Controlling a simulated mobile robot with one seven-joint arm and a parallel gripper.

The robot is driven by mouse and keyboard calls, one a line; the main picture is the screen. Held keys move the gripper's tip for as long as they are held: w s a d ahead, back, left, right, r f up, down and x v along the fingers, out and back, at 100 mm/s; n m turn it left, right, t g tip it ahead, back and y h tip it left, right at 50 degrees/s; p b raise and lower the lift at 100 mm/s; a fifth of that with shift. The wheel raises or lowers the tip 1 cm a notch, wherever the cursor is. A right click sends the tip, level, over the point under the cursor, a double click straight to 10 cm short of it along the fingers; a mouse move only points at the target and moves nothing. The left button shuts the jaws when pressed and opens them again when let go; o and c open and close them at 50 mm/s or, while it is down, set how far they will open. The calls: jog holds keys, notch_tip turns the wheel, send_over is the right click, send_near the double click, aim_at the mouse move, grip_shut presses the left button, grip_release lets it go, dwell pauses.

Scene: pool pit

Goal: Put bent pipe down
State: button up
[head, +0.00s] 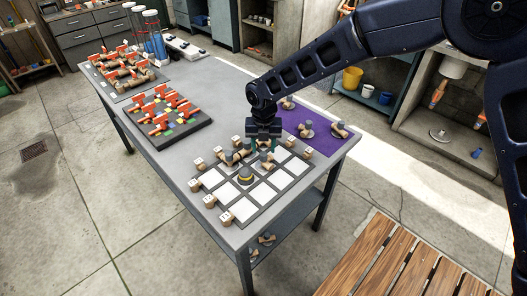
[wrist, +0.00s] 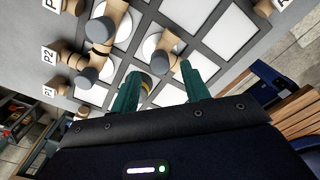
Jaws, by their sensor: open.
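My gripper (head: 263,149) is over the back part of a grey board with white square cells (head: 262,194) on the table. In the wrist view its two green fingers (wrist: 160,72) are apart. A tan bent pipe with a grey end (wrist: 168,46) lies on a white cell just beyond and partly between the fingertips. I cannot tell whether they touch it. In the head view a pipe (head: 266,157) shows under the gripper, partly hidden. More bent pipes (wrist: 98,30) lie on cells beside it. A grey, yellow-banded piece (head: 246,175) stands on the board.
A purple mat (head: 306,124) with a few pipe pieces lies at the table's right. Labelled tan blocks (head: 226,216) line the board's edge. A dark rack with red-handled valves (head: 168,120) and a tray of valves (head: 126,72) are at left. A wooden bench (head: 385,262) stands at front right.

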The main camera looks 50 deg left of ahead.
aim_at(263, 154)
notch_tip(263, 154, up, 9)
dwell(0.3)
jog(key=shift+r, duration=0.1)
